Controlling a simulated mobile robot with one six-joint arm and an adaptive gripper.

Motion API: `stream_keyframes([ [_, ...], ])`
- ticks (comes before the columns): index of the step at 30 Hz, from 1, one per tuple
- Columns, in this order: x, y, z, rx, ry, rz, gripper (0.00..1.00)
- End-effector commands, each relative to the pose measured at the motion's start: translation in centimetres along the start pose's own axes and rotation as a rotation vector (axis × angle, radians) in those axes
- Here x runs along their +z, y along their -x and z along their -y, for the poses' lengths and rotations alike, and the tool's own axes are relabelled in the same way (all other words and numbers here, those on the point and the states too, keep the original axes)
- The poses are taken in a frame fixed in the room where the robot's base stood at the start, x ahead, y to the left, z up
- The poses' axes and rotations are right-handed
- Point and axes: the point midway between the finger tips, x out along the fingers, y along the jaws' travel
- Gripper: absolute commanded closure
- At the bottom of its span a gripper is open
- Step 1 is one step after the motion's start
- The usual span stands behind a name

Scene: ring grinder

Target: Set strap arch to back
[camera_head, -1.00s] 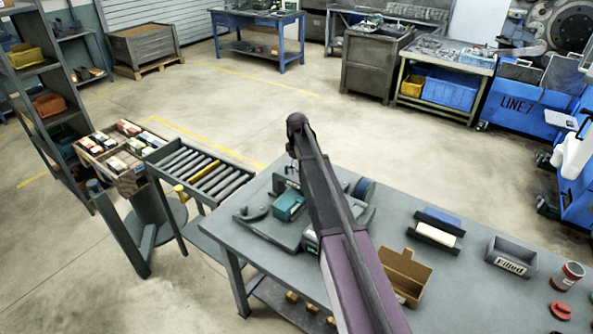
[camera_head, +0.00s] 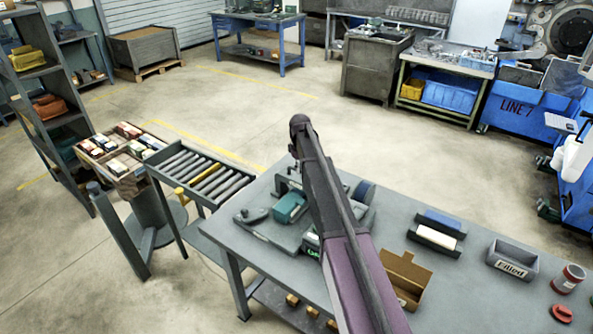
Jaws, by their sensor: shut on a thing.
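A machine with a grey base plate (camera_head: 268,232) stands on the grey workbench (camera_head: 445,290). It carries a teal block (camera_head: 290,207) and a dark frame (camera_head: 281,183) behind that block, partly covered by my arm. I cannot tell for certain whether this frame is the strap arch, or which way it is set. A dark blue reel (camera_head: 363,192) sits at the machine's right, and a lit green display (camera_head: 313,252) shows beside my arm. My arm crosses in front of the machine and hides its middle. My gripper is hidden.
An open cardboard box (camera_head: 405,278), a holder with blue and white blocks (camera_head: 437,232), a bin marked Filled (camera_head: 512,262) and a red-topped can (camera_head: 569,278) stand to the right. A roller conveyor (camera_head: 200,175) and a crate of small boxes (camera_head: 122,150) stand left.

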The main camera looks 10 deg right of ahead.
Motion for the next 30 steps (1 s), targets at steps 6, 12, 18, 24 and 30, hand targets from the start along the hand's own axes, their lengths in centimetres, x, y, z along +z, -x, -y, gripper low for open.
stream_keyframes([
  [6,-0.3,0.0,-5.1,0.003,-0.003,-0.001,1.00],
  [12,-0.3,0.0,-10.3,0.003,-0.004,-0.001,1.00],
  [18,-0.2,0.1,-13.8,0.003,-0.002,-0.001,1.00],
  [24,0.0,0.1,-15.1,0.004,-0.002,-0.001,1.00],
  [30,0.1,0.1,-15.2,0.007,-0.002,-0.001,1.00],
])
